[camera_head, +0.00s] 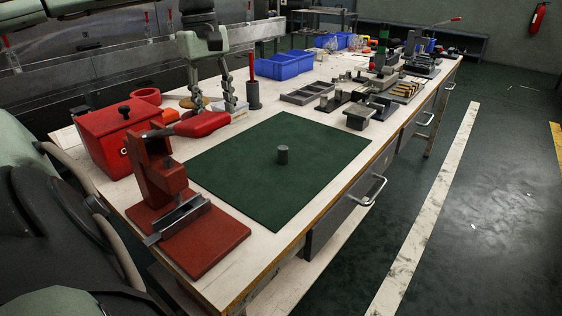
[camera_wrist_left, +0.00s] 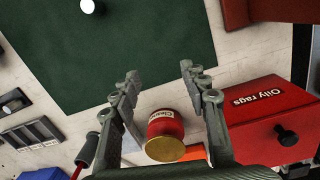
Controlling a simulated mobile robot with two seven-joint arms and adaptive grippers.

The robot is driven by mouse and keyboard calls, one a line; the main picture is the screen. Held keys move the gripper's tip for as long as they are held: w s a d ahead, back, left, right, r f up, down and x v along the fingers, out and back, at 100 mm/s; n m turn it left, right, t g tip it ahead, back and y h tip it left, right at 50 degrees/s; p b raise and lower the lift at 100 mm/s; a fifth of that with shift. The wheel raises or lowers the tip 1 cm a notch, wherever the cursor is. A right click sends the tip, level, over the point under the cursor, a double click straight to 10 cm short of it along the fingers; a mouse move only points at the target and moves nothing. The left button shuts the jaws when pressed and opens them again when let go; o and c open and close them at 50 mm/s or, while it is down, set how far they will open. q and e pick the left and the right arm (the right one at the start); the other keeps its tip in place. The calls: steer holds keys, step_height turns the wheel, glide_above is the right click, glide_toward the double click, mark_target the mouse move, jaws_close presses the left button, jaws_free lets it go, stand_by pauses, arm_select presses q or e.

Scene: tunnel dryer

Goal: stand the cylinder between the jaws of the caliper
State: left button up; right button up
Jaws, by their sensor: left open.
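The cylinder (camera_head: 283,155) is a small grey metal piece standing upright on the green mat (camera_head: 320,150). Its pale top shows at the upper edge of the left wrist view (camera_wrist_left: 88,6). I cannot make out a caliper with certainty; a red-based bench tool (camera_head: 205,245) with a grey metal bar stands at the near end of the bench. My left gripper (camera_head: 212,107) points down beyond the mat's far left edge, open and empty, apart from the cylinder. Its spread fingers also show in the left wrist view (camera_wrist_left: 158,72). My right gripper is not in view.
A red "Oily rags" box (camera_wrist_left: 258,120) and a red can (camera_wrist_left: 166,128) with a gold lid are near my left gripper. A red-handled tool (camera_head: 254,85), a grey tray (camera_head: 302,94) and blue bins (camera_head: 284,65) stand farther back. The mat around the cylinder is clear.

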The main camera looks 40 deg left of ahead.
arm_select(q)
steer(key=w+d+n+y+b, duration=0.1)
steer(key=w+d+n, duration=0.1)
steer(key=w+d, duration=0.1)
steer(key=n+b, duration=0.1)
steer(key=n, duration=0.1)
glide_above(282, 147)
steer(key=shift+f, duration=0.45)
steer(key=shift+w+d+f, duration=0.15)
steer(key=shift+f, duration=0.5)
step_height(282, 147, down, 6)
steer(key=shift+f, duration=0.25)
jaws_close()
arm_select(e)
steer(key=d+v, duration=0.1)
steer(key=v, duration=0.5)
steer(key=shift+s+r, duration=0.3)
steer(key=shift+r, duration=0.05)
